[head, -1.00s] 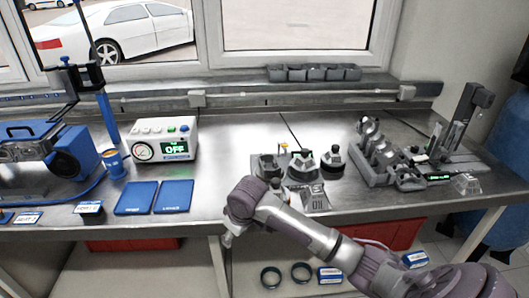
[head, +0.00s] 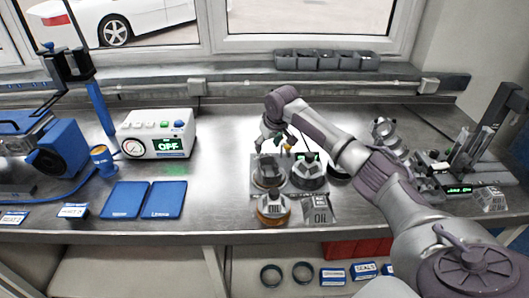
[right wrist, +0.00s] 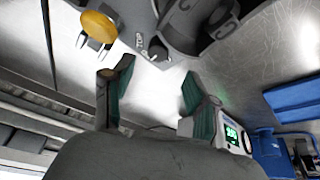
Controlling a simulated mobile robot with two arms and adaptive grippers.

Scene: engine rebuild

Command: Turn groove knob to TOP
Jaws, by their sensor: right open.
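A small dark knob (right wrist: 157,50) sits on the edge of a grey fixture (right wrist: 185,35) in the right wrist view. Lettering that looks like "TOP" is printed beside it. My right gripper (right wrist: 158,76) is open, with its green-padded fingers apart and nothing between them. The knob lies just beyond the gap between the fingertips, apart from them. In the head view my right gripper (head: 276,138) is behind the fixture (head: 256,188), pointing down. The knob is too small to make out there. My left gripper is not in view.
A yellow-headed part (right wrist: 99,27) stands close to one finger; it also shows in the head view (head: 291,144). An orange-based part (head: 273,208) and an oil tray (head: 320,210) are in front of the fixture. Bench left of the fixture is clear up to blue mats (head: 164,199).

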